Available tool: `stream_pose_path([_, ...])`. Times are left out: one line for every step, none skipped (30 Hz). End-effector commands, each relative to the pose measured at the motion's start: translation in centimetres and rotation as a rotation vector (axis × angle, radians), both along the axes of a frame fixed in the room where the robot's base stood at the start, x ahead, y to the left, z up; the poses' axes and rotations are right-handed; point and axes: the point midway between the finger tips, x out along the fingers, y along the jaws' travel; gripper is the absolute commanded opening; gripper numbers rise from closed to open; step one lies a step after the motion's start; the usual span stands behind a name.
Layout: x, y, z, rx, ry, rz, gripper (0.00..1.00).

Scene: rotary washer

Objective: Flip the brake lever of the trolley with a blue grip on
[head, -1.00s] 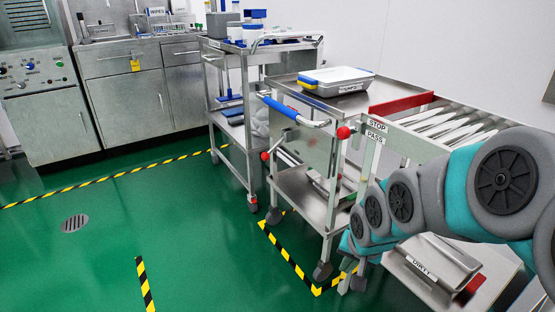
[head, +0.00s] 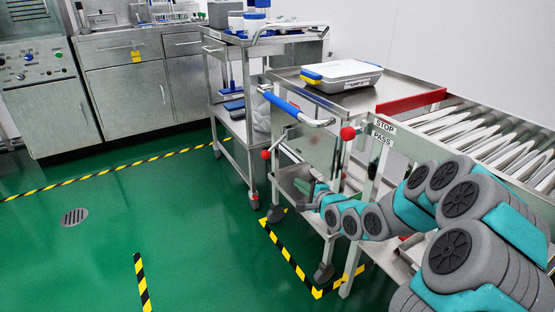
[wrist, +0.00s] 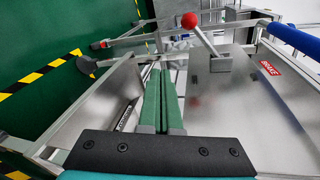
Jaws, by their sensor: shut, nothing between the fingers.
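The trolley with the blue grip (head: 282,105) stands in the middle of the head view. Its brake lever ends in a red ball (head: 266,155), low and left of the grip. In the wrist view the brake lever's red ball (wrist: 189,19) is on a metal rod from a bracket on the panel, near a red BRAKE label (wrist: 269,68). The blue grip (wrist: 296,38) shows at the right edge. My gripper (wrist: 161,70) is shut and empty, its green fingers apart from the lever. In the head view my gripper (head: 303,187) is below and right of the lever's ball, by the trolley's lower part.
A grey box (head: 342,75) sits on the trolley top. Another red ball (head: 348,133) is near the STOP/PASS sign (head: 383,131) by the roller conveyor (head: 470,130). A second trolley (head: 240,130) stands close behind. Green floor is open at left.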

Motion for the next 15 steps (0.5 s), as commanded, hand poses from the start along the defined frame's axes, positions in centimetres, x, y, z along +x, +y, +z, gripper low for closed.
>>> stream_pose_path([0.5, 0.0, -0.4, 0.060, -0.005, -0.011, 0.00])
stream_pose_path([0.8, 0.0, -0.3, 0.097, -0.012, -0.017, 0.00])
stream_pose_path([1.0, 0.0, -0.4, 0.139, -0.017, -0.023, 0.00])
stream_pose_path([1.2, 0.0, -0.4, 0.168, -0.024, -0.028, 0.00])
stream_pose_path([1.4, -0.1, -0.2, 0.197, -0.029, -0.032, 0.00])
stream_pose_path([1.6, -0.1, -0.2, 0.226, -0.033, -0.035, 0.00])
stream_pose_path([1.6, -0.1, -0.2, 0.245, -0.036, -0.037, 0.00])
stream_pose_path([1.7, -0.2, -0.2, 0.262, -0.038, -0.039, 0.00])
stream_pose_path([1.8, -0.2, -0.2, 0.280, -0.042, -0.041, 0.00])
stream_pose_path([1.8, -0.2, -0.2, 0.289, -0.044, -0.042, 0.00])
stream_pose_path([1.9, -0.2, -0.2, 0.297, -0.045, -0.041, 0.00])
stream_pose_path([1.9, -0.2, -0.2, 0.305, -0.046, -0.042, 0.00])
stream_pose_path([1.9, -0.2, -0.1, 0.308, -0.046, -0.042, 0.00])
stream_pose_path([1.9, -0.2, -0.1, 0.309, -0.047, -0.042, 0.00])
stream_pose_path([1.9, -0.2, -0.1, 0.310, -0.046, -0.043, 0.00])
